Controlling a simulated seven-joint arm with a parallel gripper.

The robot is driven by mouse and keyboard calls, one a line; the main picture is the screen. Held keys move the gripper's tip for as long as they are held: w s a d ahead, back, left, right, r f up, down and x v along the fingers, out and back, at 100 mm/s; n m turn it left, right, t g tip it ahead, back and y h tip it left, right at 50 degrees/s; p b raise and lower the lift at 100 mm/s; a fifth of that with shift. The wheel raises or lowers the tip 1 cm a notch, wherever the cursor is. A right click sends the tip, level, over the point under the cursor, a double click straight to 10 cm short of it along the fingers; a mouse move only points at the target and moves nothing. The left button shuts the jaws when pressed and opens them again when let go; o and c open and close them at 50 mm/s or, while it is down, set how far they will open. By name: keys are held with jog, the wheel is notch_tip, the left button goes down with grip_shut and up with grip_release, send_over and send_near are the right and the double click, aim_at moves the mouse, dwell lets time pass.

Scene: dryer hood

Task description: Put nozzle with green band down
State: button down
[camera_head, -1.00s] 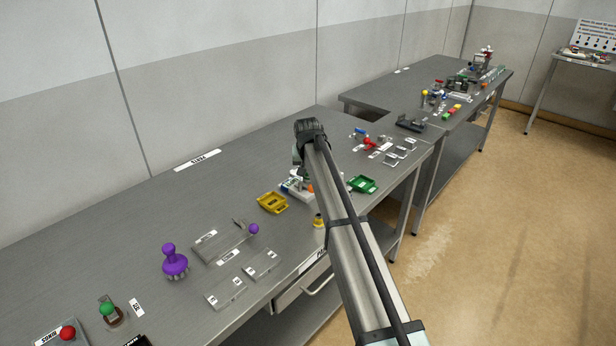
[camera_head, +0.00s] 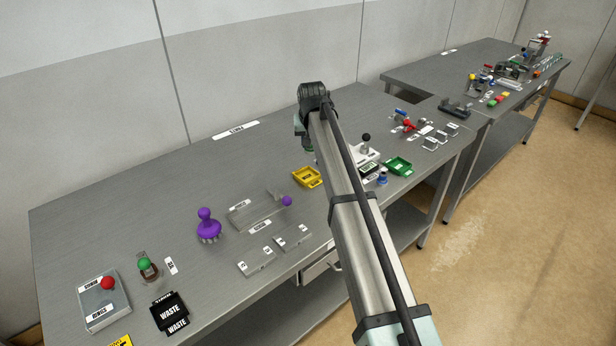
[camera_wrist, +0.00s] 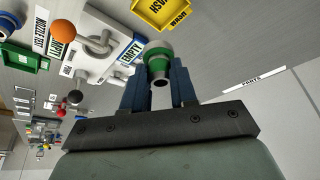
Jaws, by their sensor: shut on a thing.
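The nozzle with the green band (camera_wrist: 158,62) is between the blue fingers of my gripper (camera_wrist: 159,78) in the wrist view, which is shut on it. Its dark round opening faces the camera. In the head view my gripper (camera_head: 303,140) is mostly hidden behind my arm, with a bit of green showing below it. It is over the bench (camera_head: 190,170), behind the yellow tray (camera_head: 307,178). I cannot tell how high the nozzle is above the bench.
A white fixture (camera_wrist: 108,40) with an "EMPTY" label and an orange knob (camera_wrist: 64,31) stands close by. A green tray (camera_head: 398,166) and a blue-topped piece (camera_head: 382,178) are to its right. Bare bench lies around the "PARTS" label (camera_head: 236,130).

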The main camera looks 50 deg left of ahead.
jog(key=shift+s+n, duration=0.45)
jog(key=shift+n, duration=0.25)
jog(key=shift+a+n+g+y, duration=0.1)
jog(key=shift+n+g+y, duration=0.25)
jog(key=shift+n, duration=0.35)
send_over(306, 175)
jog(key=d, duration=0.2)
jog(key=shift+s+a+f, duration=0.1)
jog(key=shift+s+f, duration=0.05)
jog(key=shift+f, duration=2.35)
jog(key=shift+s+a+f, duration=0.1)
jog(key=shift+s+f, duration=0.05)
jog(key=shift+f, duration=2.3)
jog(key=shift+f, duration=0.1)
jog(key=c, duration=0.9)
grip_release()
jog(key=v, duration=1.2)
